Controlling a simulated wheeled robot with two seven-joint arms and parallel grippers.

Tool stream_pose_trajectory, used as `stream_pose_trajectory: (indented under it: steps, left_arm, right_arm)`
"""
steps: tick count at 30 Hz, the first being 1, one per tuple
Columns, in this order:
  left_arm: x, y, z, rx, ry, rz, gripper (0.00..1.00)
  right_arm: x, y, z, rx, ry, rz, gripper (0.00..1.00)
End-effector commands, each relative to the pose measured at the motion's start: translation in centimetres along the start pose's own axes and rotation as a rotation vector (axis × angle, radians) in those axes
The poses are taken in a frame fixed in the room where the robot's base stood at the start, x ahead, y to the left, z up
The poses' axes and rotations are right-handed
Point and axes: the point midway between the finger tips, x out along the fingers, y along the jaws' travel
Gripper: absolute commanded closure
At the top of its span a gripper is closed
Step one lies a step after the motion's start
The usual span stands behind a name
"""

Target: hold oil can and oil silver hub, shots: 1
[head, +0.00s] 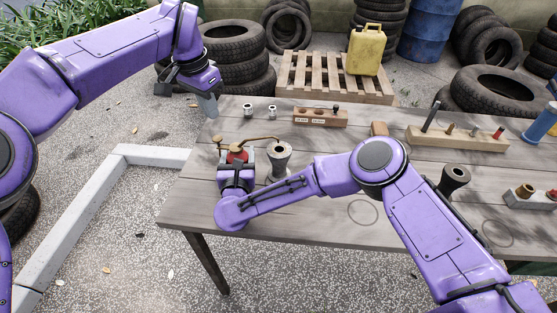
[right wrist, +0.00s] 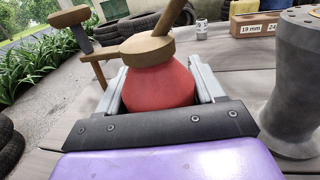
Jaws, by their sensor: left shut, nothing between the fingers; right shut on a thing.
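The oil can, red with a brown top, shows in the head view (head: 236,156) and the right wrist view (right wrist: 160,85). My right gripper (head: 237,166) is shut around its red body, near the table's left side. Its thin spout reaches right toward the top of a grey, silver-looking hub (head: 280,162); whether the tip touches the hub is unclear. This hub stands upright just right of the can, and also in the right wrist view (right wrist: 294,90). My left gripper (head: 209,103) is shut and empty near the table's back left corner.
Two small metal pieces (head: 248,110) and a labelled wooden block (head: 320,117) sit at the back. A darker hub-like part (head: 454,179) stands on the right, behind my right arm. A wooden rack (head: 456,138) holds several upright pieces. The table's front left is clear.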

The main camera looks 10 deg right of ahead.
Motion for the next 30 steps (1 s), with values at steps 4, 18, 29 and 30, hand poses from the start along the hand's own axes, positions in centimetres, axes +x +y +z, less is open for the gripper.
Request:
stream_pose_trajectory:
  steps: [4,18,29,30]
  left_arm:
    - [0.0,0.0,0.0,0.000,0.000,0.000,1.00]
    - [0.0,0.0,0.0,0.000,0.000,0.000,1.00]
    - [0.0,0.0,0.0,0.000,0.000,0.000,1.00]
    - [0.0,0.0,0.0,0.000,0.000,0.000,1.00]
  right_arm:
    - [0.0,0.0,0.0,0.000,0.000,0.000,0.03]
    - [-2.9,0.2,0.1,0.000,-0.001,0.006,0.03]
    - [-11.0,0.1,0.0,0.000,-0.001,0.004,0.03]
    - [-11.4,0.1,0.0,-0.001,-0.001,0.002,0.03]
